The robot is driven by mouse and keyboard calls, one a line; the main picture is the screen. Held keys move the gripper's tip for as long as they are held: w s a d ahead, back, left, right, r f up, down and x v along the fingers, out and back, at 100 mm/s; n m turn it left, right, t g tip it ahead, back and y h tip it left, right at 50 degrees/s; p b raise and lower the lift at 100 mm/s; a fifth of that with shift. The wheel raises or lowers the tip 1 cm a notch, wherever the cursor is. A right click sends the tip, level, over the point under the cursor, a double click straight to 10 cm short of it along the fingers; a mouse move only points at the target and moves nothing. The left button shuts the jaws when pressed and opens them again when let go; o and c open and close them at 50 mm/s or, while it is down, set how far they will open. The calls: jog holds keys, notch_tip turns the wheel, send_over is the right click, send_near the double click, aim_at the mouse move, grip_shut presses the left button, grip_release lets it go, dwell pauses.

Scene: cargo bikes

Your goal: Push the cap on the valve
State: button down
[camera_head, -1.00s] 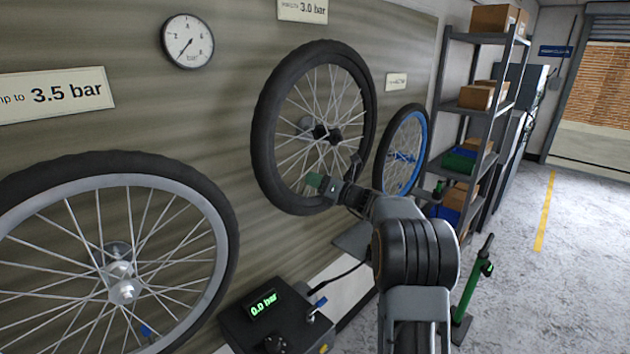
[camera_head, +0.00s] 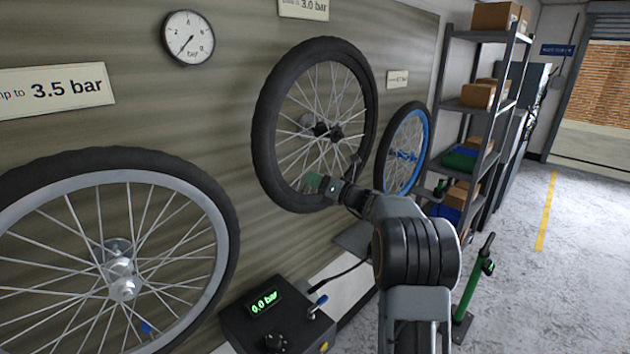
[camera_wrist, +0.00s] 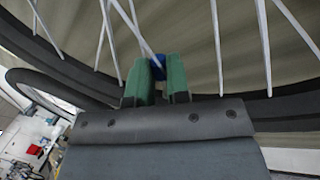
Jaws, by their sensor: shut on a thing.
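My gripper (camera_wrist: 156,82) is at the lower rim of the middle wheel, its green fingers among the spokes. In the wrist view a small blue cap (camera_wrist: 158,64) shows between the fingertips, and the fingers are shut on it. The valve under the cap is hidden by the fingers. In the head view my gripper (camera_head: 314,181) reaches the inner side of the rim of the middle wheel (camera_head: 266,130); the cap is too small or hidden to make out there.
A large wheel (camera_head: 215,215) at the left has a blue valve cap (camera_head: 146,328). A blue-rimmed wheel (camera_head: 419,140) hangs further right. A shelf (camera_head: 478,105) and a green floor pump (camera_head: 474,285) stand to the right.

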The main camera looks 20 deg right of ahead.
jog(key=c, duration=0.7)
grip_release()
jog(key=shift+s+d, duration=0.1)
jog(key=shift+b+v, duration=0.35)
jog(key=shift+v, duration=4.55)
